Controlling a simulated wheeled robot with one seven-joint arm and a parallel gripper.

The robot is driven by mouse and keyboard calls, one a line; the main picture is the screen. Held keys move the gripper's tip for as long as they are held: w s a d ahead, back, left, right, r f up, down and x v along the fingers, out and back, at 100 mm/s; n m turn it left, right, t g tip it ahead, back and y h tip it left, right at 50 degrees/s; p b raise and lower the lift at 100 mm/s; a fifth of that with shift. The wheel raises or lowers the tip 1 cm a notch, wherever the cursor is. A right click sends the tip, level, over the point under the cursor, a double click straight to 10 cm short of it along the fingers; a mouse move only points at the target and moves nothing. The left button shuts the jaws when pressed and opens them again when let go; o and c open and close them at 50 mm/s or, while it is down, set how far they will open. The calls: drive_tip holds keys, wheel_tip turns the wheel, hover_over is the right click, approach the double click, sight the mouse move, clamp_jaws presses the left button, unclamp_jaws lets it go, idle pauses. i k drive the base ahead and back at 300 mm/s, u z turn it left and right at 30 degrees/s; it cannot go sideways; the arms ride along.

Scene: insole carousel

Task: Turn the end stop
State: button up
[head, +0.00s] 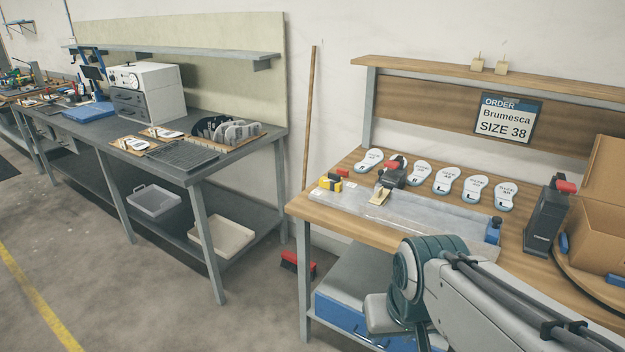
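A long grey metal fixture (410,213) lies along the front of the wooden workbench. A small blue piece with a dark top (493,230) stands at its right end. A black tool with a red part (393,173) stands behind the fixture. My arm reaches in from the lower right, in front of the bench. My gripper's fingers do not show.
Several labelled insoles (446,180) lie behind the fixture. A black stand with a red top (547,215) and a cardboard box (606,205) are at the right. An order sign (508,119) reads Brumesca, size 38. A grey bench (200,172) stands left, with open floor before it.

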sight(334, 181)
drive_tip(key=u, duration=0.35)
drive_tip(key=i, duration=1.3)
drive_tip(key=k, duration=0.6)
drive_tip(key=u, duration=0.65)
drive_tip(key=i, duration=0.95)
drive_tip(key=z, duration=0.55)
